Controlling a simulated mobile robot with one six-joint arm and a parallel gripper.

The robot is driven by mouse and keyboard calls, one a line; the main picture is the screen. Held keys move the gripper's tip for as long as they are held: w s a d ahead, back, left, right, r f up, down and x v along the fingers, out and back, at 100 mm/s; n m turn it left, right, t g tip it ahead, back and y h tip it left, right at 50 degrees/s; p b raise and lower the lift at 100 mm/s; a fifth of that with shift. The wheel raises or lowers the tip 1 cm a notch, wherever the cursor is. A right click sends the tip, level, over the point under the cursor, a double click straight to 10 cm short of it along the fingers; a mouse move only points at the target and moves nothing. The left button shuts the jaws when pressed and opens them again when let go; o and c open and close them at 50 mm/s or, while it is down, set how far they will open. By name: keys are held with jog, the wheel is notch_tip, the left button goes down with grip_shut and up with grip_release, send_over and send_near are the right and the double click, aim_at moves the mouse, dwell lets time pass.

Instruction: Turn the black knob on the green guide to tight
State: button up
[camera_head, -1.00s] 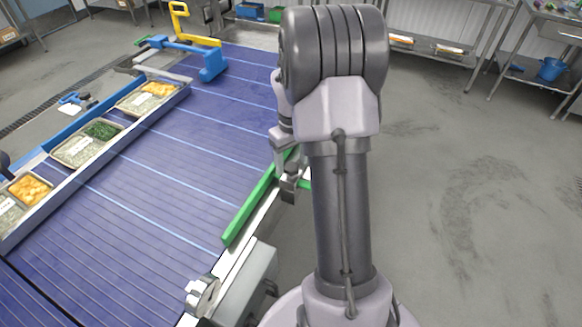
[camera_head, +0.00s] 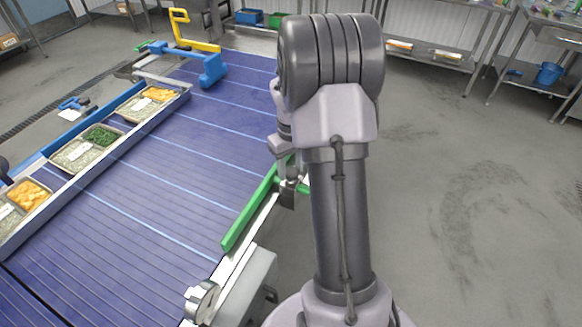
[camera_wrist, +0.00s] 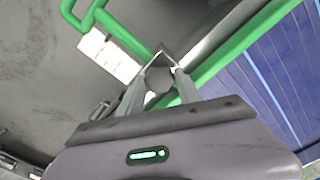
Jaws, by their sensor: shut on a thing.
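The green guide (camera_head: 247,216) runs along the right edge of the blue conveyor. In the wrist view the green guide (camera_wrist: 252,40) crosses the upper right, with green tube parts at the upper left. The knob (camera_wrist: 158,80) looks dark grey and round, between the two pale fingers of my gripper (camera_wrist: 161,86). My gripper is shut on it, one finger on each side. In the head view my gripper (camera_head: 289,187) is low by the guide, partly hidden behind my arm, and the knob cannot be made out. The tight mark is not readable.
Food trays (camera_head: 73,153) stand in a channel along the conveyor's left side. A grey box (camera_head: 246,283) and a round silver part (camera_head: 201,299) sit at the conveyor's near right edge. A white label (camera_wrist: 110,55) lies near the green tubes. The floor to the right is clear.

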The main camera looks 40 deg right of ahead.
jog(key=m, duration=0.6)
jog(key=shift+m, duration=0.4)
jog(key=m, duration=0.6)
jog(key=m+b, duration=0.2)
jog(key=m, duration=0.4)
jog(key=shift+s+m, duration=0.1)
jog(key=shift+m, duration=0.3)
jog(key=m+b, duration=0.1)
jog(key=m, duration=0.4)
jog(key=shift+m, duration=0.4)
jog(key=o, duration=1.4)
jog(key=shift+c, duration=0.2)
jog(key=shift+r, duration=0.1)
